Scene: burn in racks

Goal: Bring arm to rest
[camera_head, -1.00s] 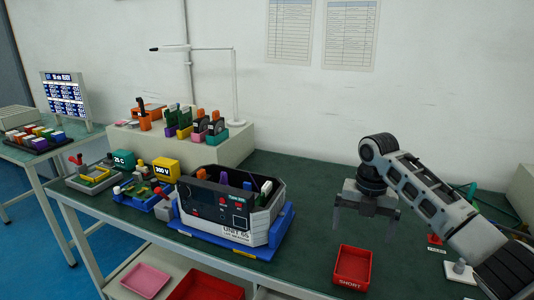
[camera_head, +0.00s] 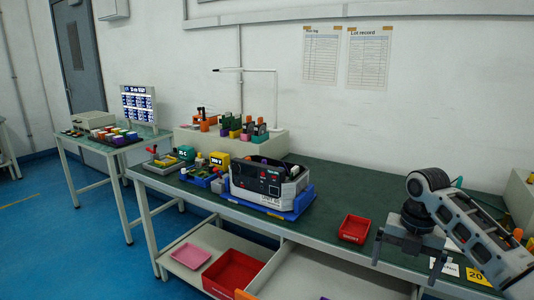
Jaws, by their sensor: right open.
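My left gripper and left arm are not in the picture.
A grey and black tester unit (camera_head: 268,185) stands in a blue base on the bench. A red bin (camera_head: 235,273) and a pink tray (camera_head: 191,257) sit on the lower shelf. A second table (camera_head: 72,147) stands at left. The bench between tester and red tray is clear.

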